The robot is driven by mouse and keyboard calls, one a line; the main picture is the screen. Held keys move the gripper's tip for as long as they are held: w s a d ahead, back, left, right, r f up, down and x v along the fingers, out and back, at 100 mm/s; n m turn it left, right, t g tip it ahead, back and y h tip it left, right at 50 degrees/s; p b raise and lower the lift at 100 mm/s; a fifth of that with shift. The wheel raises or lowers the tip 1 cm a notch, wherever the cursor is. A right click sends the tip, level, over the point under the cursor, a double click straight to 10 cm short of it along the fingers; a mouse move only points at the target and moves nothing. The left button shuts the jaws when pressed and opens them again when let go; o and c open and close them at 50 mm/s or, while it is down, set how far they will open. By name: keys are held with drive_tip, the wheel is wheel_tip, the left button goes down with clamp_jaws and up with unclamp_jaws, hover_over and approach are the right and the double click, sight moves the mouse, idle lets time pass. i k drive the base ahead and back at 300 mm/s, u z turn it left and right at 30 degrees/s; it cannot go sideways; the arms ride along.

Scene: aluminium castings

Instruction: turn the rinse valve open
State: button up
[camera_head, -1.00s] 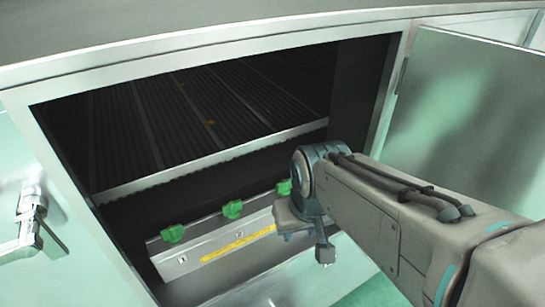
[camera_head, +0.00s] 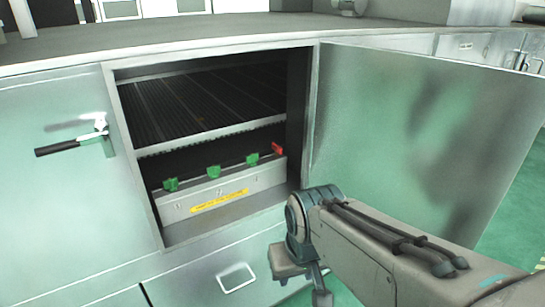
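Inside the open cabinet, a metal manifold box (camera_head: 180,208) carries a row of valve handles. Three are green: a left one (camera_head: 171,184), a middle one (camera_head: 214,171) and a right one (camera_head: 252,159). A red handle (camera_head: 277,149) sits at the right end. A yellow label strip (camera_head: 218,201) on the box front is too small to read, so I cannot tell which handle is the rinse valve. My gripper (camera_head: 303,276) is outside the cabinet, low and right of the handles, apart from them. Its fingers are not clear enough to judge.
The cabinet door (camera_head: 415,140) stands open to the right, behind my arm. A dark ribbed shelf (camera_head: 200,105) lies above the valves. A closed door with a black-gripped handle (camera_head: 62,148) is at left, a drawer (camera_head: 215,280) below. Green floor shows at right.

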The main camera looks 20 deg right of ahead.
sight(278, 150)
drive_tip(key=z, duration=0.7)
drive_tip(key=i, duration=1.1)
drive_tip(key=u, duration=0.25)
drive_tip(key=k, duration=0.65)
drive_tip(key=u, duration=0.6)
drive_tip(key=i, duration=0.35)
drive_tip(key=z, duration=0.2)
